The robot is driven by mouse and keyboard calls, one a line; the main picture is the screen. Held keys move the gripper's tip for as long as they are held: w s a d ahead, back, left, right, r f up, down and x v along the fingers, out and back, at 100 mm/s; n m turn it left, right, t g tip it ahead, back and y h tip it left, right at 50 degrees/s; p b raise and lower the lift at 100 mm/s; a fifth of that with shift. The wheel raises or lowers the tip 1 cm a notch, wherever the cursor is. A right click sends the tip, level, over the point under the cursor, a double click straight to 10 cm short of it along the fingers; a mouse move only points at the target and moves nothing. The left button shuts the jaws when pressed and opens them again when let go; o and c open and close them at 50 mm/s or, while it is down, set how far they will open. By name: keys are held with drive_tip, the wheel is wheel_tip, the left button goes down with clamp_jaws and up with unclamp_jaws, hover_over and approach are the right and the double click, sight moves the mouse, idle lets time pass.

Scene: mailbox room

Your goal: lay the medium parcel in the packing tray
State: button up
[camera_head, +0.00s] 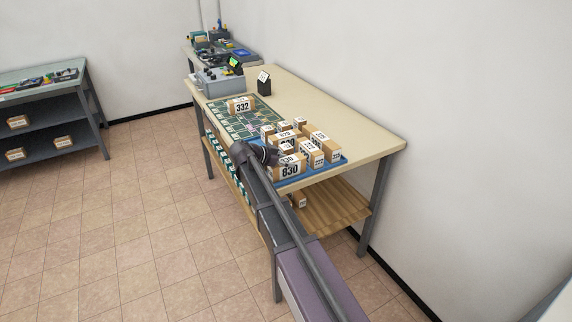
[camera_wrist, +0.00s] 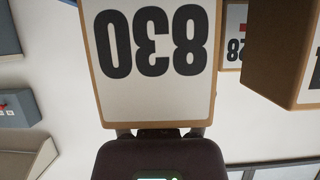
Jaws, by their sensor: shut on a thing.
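My gripper (camera_wrist: 160,133) is shut on a brown cardboard parcel with a white label reading 830 (camera_wrist: 155,60), upside down in the wrist view. The contact points of my fingers are mostly hidden.
A parcel labelled 332 (camera_head: 241,105) sits on a green gridded board (camera_head: 225,117). Other parcels (camera_head: 317,157) crowd close to the held one, and one (camera_wrist: 285,50) is near it in the wrist view. The tabletop's right rear part (camera_head: 330,110) is clear. A small black stand (camera_head: 264,86) is behind.

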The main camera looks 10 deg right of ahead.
drive_tip(key=shift+f, duration=0.15)
drive_tip(key=o, duration=1.3)
drive_tip(key=shift+o, duration=0.2)
drive_tip(key=shift+r, duration=0.3)
drive_tip(key=shift+s+a+r+p, duration=0.1)
drive_tip(key=shift+a+r+p, duration=0.1)
drive_tip(key=shift+a+p, duration=0.15)
drive_tip(key=p+v, duration=0.5)
drive_tip(key=v, duration=0.6)
drive_tip(key=shift+s+f, duration=0.1)
